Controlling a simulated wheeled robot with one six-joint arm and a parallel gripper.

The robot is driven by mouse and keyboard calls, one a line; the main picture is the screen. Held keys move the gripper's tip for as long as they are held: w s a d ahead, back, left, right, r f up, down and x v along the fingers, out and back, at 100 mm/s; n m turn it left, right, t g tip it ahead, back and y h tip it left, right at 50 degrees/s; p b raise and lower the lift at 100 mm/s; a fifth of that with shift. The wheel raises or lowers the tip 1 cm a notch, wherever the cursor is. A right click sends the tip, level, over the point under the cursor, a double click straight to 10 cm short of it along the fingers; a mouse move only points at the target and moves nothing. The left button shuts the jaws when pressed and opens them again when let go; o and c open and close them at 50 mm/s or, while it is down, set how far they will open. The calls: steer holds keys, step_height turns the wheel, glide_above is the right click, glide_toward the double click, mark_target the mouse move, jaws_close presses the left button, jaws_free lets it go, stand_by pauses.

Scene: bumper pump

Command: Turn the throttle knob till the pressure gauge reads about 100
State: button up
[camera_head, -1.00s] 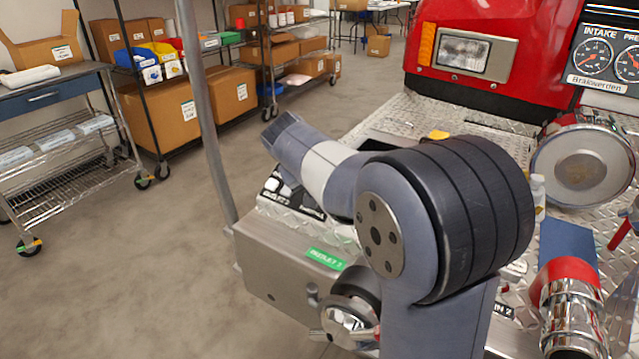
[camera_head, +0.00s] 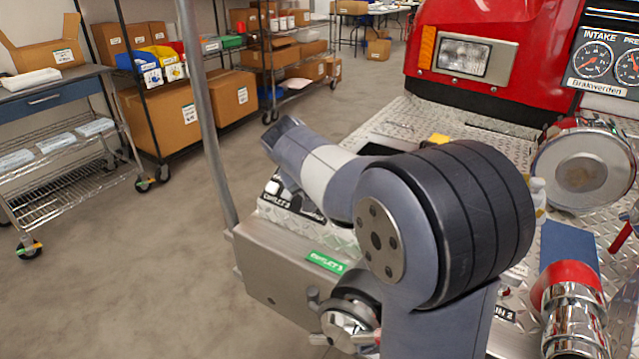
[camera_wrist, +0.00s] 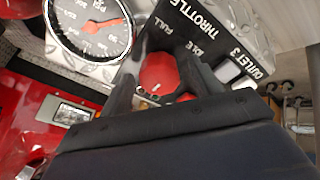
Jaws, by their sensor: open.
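In the wrist view the red throttle knob (camera_wrist: 158,72) lies between the two dark fingers of my gripper (camera_wrist: 157,66). The fingers stand apart on either side of it; I cannot tell whether they touch it. The black plate (camera_wrist: 212,36) beside it reads THROTTLE, FULL, IDLE and OUTLET 3. The round pressure gauge (camera_wrist: 88,24) is at the upper left, tilted in view, with a black face and a red needle pointing right. In the head view my arm hides the knob and my gripper.
An INTAKE gauge (camera_head: 592,60) sits on the red truck's panel at the upper right. A steel box with a green label (camera_head: 325,262) and a chrome valve (camera_head: 346,322) lie close to my arm. A grey pole (camera_head: 203,120) stands left of it.

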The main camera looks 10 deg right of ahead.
steer(key=p+v, duration=0.1)
steer(key=v, duration=1)
steer(key=shift+p, duration=0.4)
steer(key=shift+f, duration=0.2)
steer(key=b+x, duration=0.1)
steer(key=x, duration=1)
steer(key=shift+d+b, duration=0.1)
steer(key=shift+b, duration=0.3)
steer(key=shift+r+n, duration=0.2)
steer(key=shift+n, duration=0.1)
